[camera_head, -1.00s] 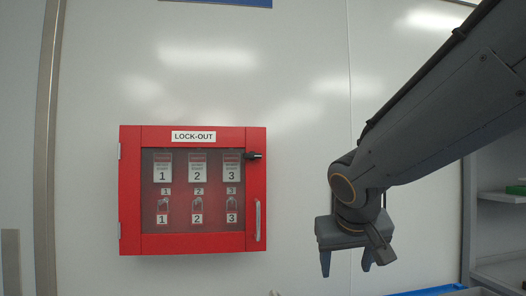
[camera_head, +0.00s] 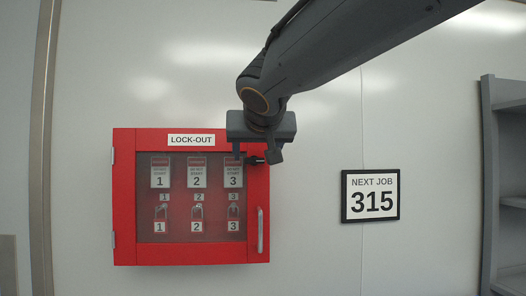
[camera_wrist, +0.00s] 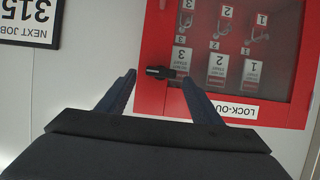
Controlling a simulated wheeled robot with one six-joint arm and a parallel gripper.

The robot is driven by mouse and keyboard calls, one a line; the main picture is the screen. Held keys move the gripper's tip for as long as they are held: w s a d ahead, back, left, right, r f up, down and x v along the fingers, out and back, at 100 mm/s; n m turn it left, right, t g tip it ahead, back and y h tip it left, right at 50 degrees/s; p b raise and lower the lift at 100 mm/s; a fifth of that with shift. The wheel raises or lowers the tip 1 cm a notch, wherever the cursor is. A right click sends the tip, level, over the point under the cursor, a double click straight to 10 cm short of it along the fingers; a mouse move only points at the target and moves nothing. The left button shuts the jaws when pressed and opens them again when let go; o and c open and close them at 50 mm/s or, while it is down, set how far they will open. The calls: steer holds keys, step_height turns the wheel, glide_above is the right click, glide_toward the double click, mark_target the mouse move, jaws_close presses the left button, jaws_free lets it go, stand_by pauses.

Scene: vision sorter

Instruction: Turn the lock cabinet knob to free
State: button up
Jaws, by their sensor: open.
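The red lock-out cabinet (camera_head: 190,257) hangs on the wall, its door closed, with tags and padlocks behind its clear window. Its small black knob (camera_head: 256,161) is on the door frame at upper right, partly hidden by my gripper (camera_head: 255,154). In the wrist view, which is turned upside down, the knob (camera_wrist: 160,72) lies crosswise, one end toward the window. My gripper (camera_wrist: 159,80) is open, its two dark fingertips on either side of the knob. I cannot tell whether they touch it.
A pale door handle (camera_head: 260,230) is below the knob. A framed sign reading NEXT JOB 315 (camera_head: 370,214) hangs on the wall to the right. Grey shelving (camera_head: 489,180) stands at the far right. The wall between cabinet and sign is clear.

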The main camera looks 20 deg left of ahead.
steer(key=shift+x, duration=0.75)
steer(key=c, duration=1.1)
steer(key=shift+o, duration=0.2)
